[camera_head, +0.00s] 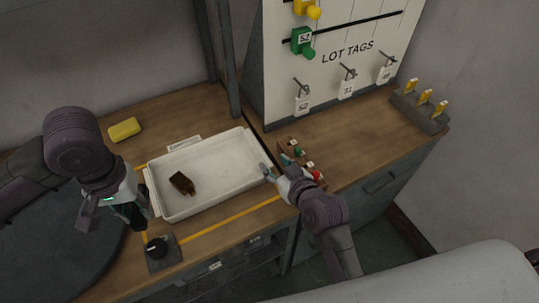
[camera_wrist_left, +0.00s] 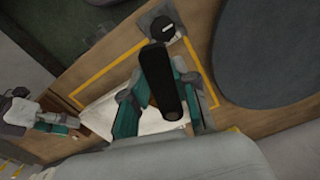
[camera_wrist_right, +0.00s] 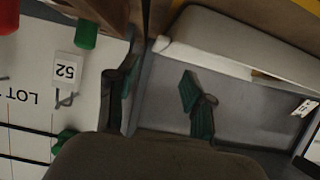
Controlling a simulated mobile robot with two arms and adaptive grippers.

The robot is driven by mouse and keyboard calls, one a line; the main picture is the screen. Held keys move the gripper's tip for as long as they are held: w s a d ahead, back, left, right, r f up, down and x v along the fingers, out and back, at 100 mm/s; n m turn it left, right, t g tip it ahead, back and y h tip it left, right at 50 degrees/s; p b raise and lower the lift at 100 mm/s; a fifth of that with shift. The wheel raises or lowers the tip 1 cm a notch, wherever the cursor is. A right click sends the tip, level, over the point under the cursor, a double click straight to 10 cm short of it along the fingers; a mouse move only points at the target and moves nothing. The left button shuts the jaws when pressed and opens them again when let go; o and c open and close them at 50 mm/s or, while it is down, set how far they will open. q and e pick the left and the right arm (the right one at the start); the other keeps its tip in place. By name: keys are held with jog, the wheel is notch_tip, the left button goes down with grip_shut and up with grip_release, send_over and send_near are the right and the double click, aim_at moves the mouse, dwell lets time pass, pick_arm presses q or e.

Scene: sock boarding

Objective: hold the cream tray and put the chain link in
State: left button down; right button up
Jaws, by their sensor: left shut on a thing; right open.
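The cream tray (camera_head: 225,180) lies on the wooden bench inside a yellow outline. A small dark brown piece (camera_head: 182,183) lies in its left part. My left gripper (camera_head: 128,205) is off the tray's left end, shut on a dark elongated piece. In the left wrist view this dark piece (camera_wrist_left: 160,80) stands between the teal fingers, its end rounded. I cannot tell which dark piece is the chain link. My right gripper (camera_head: 272,178) is open at the tray's right end. In the right wrist view its fingers (camera_wrist_right: 158,95) appear on both sides of the tray's end wall.
A black knob on a base (camera_head: 158,250) is at the front left. A yellow block (camera_head: 125,129) lies behind left. The lot tags board (camera_head: 335,60) rises behind. A dark round surface (camera_head: 50,240) is at left.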

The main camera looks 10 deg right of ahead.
aim_at(258, 148)
jog(key=x, duration=1)
jog(key=shift+w+a, duration=0.1)
jog(key=shift+w, duration=0.25)
grip_shut()
